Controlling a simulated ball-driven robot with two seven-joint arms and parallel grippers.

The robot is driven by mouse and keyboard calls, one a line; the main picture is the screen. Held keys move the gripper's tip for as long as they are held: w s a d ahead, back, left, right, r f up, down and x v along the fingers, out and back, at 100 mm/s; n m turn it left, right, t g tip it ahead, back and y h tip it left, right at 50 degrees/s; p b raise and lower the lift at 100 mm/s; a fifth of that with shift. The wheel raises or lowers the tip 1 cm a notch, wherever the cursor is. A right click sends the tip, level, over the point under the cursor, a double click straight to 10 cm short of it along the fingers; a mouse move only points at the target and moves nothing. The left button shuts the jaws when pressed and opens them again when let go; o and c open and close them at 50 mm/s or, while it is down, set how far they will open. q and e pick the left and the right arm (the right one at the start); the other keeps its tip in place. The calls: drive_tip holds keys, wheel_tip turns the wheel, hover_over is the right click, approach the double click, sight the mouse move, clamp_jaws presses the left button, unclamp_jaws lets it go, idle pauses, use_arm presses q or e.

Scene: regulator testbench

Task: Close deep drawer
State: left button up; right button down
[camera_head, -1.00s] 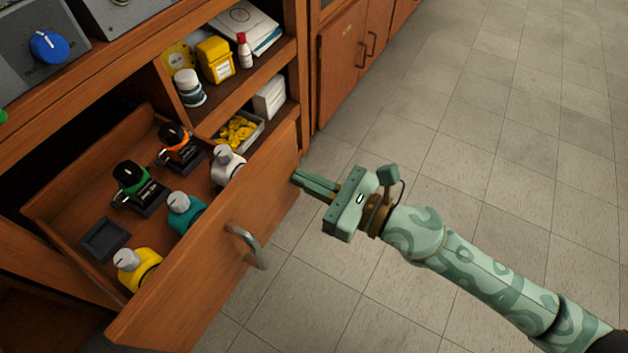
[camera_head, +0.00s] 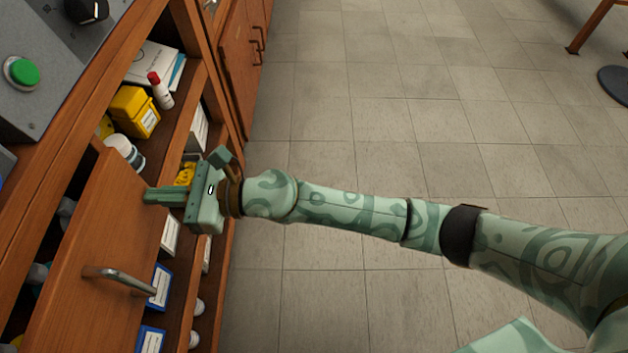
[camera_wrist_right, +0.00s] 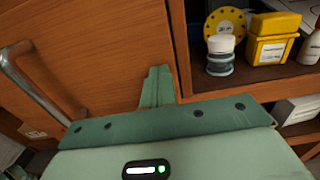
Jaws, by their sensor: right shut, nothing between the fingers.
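The deep drawer's wooden front (camera_head: 95,250) is at the left of the head view, with a metal bar handle (camera_head: 120,280) on it. A narrow gap behind the front shows parts of bottles (camera_head: 40,272) inside, so the drawer stands partly open. In the right wrist view the drawer front (camera_wrist_right: 90,50) fills the upper left, with its handle (camera_wrist_right: 25,85) at the far left. My right gripper (camera_head: 150,196) is shut and empty, its fingertips at the drawer front near its far edge; they seem to touch it. My left gripper is not in view.
Shelves beside the drawer hold a yellow container (camera_head: 134,110), a white jar (camera_head: 124,150) and a red-capped bottle (camera_head: 160,90). Blue-and-white boxes (camera_head: 160,286) sit on lower shelves. Open tiled floor (camera_head: 350,100) lies to the right. A green button (camera_head: 22,72) is on the bench equipment above.

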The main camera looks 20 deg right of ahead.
sight(137, 194)
drive_tip(key=x, duration=0.4)
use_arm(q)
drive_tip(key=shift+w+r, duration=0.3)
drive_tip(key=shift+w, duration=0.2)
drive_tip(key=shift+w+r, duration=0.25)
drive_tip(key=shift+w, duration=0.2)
use_arm(e)
drive_tip(key=shift+r, duration=0.15)
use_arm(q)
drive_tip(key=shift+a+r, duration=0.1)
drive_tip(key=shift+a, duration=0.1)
use_arm(e)
drive_tip(key=shift+w+a+r, duration=0.1)
